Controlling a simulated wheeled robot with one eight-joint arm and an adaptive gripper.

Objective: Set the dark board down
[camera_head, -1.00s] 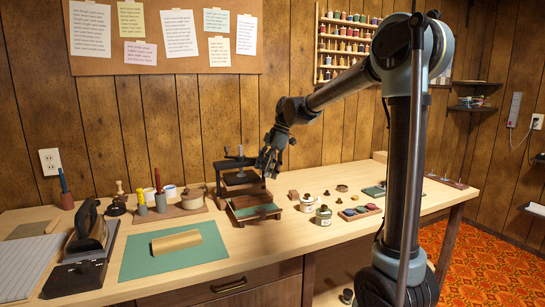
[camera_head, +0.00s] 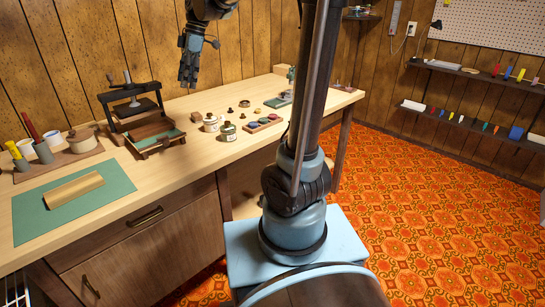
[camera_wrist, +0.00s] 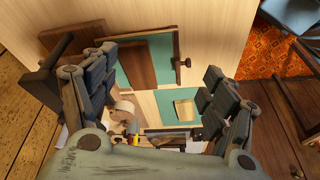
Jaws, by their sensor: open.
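A dark brown board (camera_wrist: 137,66) lies in or over a shallow green-lined wooden tray (camera_wrist: 178,60) in the wrist view. In the head view the dark board (camera_head: 150,130) shows at the tray (camera_head: 163,149), in front of the black-framed press (camera_head: 132,105). A strip of green lining is bare beside the board. My gripper (camera_head: 188,80) is above the bench, up and to the right of the press. Its fingers are spread in the wrist view (camera_wrist: 155,88), with nothing held between them.
A green mat (camera_head: 30,215) with a tan roll (camera_head: 74,190) lies left of the tray. A holder with handled tools (camera_head: 43,150) is at far left. Bare bench top lies between these.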

